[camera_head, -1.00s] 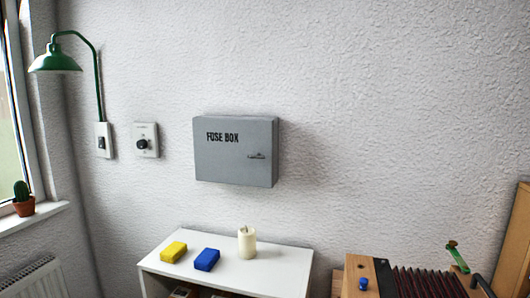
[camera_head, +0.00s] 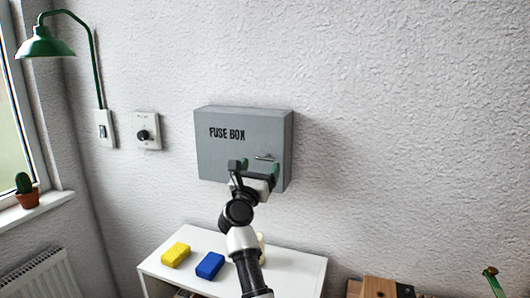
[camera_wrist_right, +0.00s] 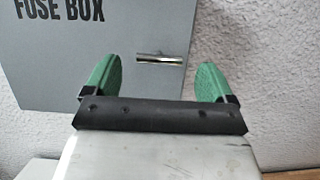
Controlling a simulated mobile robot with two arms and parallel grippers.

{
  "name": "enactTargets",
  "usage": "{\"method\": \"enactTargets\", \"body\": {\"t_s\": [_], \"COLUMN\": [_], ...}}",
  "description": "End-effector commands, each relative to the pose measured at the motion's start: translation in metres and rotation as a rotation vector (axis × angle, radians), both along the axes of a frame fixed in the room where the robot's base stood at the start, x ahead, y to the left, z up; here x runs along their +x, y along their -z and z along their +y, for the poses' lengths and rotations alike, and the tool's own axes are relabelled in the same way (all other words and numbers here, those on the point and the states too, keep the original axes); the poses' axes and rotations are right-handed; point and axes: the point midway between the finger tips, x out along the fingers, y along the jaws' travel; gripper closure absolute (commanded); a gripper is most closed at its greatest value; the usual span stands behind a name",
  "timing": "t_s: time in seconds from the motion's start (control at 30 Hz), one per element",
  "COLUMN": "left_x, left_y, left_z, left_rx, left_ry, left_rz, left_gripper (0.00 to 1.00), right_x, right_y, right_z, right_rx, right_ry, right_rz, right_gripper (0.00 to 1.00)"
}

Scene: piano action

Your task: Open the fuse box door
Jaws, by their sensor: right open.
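The grey fuse box (camera_head: 243,146) hangs on the wall with its door shut, lettered "FUSE BOX". Its small metal handle (camera_head: 264,158) sits near the door's right edge; it lies horizontal in the right wrist view (camera_wrist_right: 160,58). My right gripper (camera_head: 254,167) is in front of the lower right of the door. In the right wrist view its two green fingertips (camera_wrist_right: 158,80) are apart, with the handle showing between and beyond them. I cannot see the fingers touching the handle. My left gripper is not in view.
A white shelf (camera_head: 290,268) stands below, with a yellow block (camera_head: 176,255), a blue block (camera_head: 209,266) and a candle (camera_head: 261,246) partly hidden by my arm. A dial (camera_head: 143,135), a switch (camera_head: 102,131) and a green lamp (camera_head: 46,43) are left of the box. The wall on the right is clear.

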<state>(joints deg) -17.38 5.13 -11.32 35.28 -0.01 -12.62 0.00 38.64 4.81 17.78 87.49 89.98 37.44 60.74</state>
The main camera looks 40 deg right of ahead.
Motion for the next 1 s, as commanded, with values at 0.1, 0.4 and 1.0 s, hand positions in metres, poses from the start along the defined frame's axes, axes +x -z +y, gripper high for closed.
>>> {"method": "enactTargets", "body": {"t_s": [0.1,0.4,1.0], "left_x": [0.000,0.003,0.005], "left_y": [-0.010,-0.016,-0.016], "left_z": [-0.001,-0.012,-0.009], "left_rx": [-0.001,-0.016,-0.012], "left_ry": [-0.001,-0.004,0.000], "left_rz": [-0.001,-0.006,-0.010], "left_gripper": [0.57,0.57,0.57], "right_x": [0.009,0.020,0.020], "right_y": [-0.011,-0.017,-0.017], "right_z": [-0.018,-0.037,-0.037], "right_rx": [-0.002,-0.002,-0.002], "right_ry": [0.002,-0.001,-0.001], "right_rz": [0.002,0.003,0.003], "right_gripper": [0.15,0.15,0.69]}}
